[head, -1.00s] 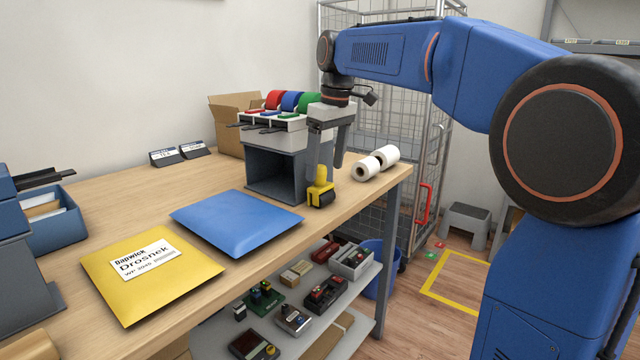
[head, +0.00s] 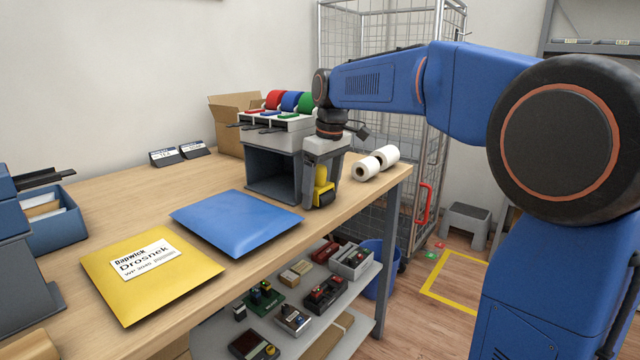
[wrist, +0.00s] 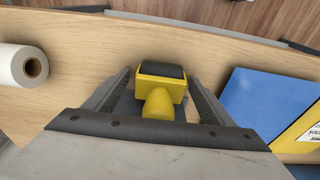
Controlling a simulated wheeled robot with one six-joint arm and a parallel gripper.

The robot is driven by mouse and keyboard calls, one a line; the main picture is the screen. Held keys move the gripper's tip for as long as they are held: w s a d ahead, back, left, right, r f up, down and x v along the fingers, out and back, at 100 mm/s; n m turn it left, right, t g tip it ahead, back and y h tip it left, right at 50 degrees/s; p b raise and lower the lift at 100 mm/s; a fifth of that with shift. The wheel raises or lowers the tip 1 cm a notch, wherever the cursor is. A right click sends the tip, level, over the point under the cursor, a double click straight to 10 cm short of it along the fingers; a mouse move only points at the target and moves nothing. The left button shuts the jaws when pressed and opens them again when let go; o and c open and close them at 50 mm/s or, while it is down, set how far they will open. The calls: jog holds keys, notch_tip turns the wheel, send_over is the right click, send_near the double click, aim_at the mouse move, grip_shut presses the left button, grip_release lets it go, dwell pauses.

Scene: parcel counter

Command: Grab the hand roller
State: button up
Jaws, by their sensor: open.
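The hand roller (head: 322,188) is yellow with a dark roller at its base and stands on the wooden counter near the front edge. In the wrist view the hand roller (wrist: 160,88) shows its yellow handle and dark roller between the two fingers. My gripper (head: 320,200) is lowered around it, one finger on each side. The jaws are open, and in the wrist view (wrist: 160,85) a gap shows between each finger and the roller.
White paper rolls (head: 366,169) lie just right of my gripper. A grey tape dispenser stand (head: 272,176) is close behind and left. A blue mailer (head: 236,222) and a yellow mailer (head: 150,290) lie flat on the counter (head: 100,215). A mesh cage stands behind.

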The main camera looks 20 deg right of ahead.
jog(key=c, duration=1.2)
jog(key=shift+c, duration=0.2)
jog(key=shift+r, duration=0.1)
